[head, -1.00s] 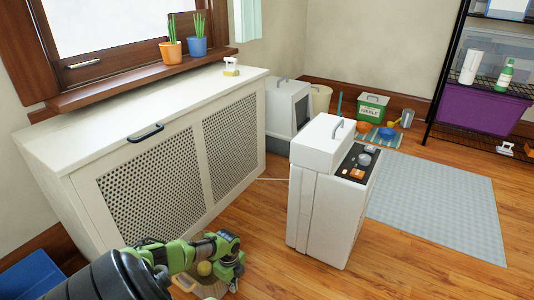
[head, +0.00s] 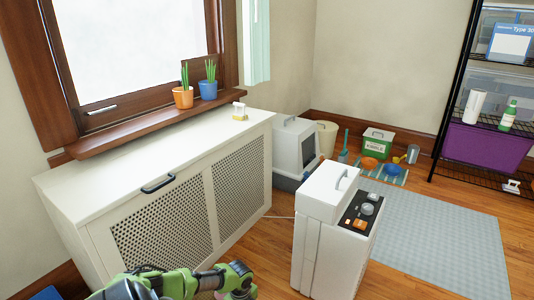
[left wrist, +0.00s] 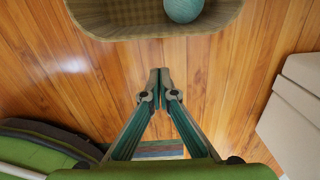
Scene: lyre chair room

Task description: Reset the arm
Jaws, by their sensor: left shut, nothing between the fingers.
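My left gripper (left wrist: 160,80) is shut and empty in the left wrist view, its fingertips together above the wooden floor. A woven basket (left wrist: 105,28) with a teal ball (left wrist: 183,8) in it lies just beyond the fingertips, apart from them. In the head view my green left arm shows at the bottom edge, in front of the white radiator cabinet (head: 175,208); its fingertips are not visible there. My right gripper is in neither view.
A white machine (head: 320,250) with a dark control panel stands on the floor right of the cabinet. Behind it are a grey-white litter box (head: 296,150) and a grey mat (head: 440,235). A black shelf with a purple bin (head: 485,147) stands at the right.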

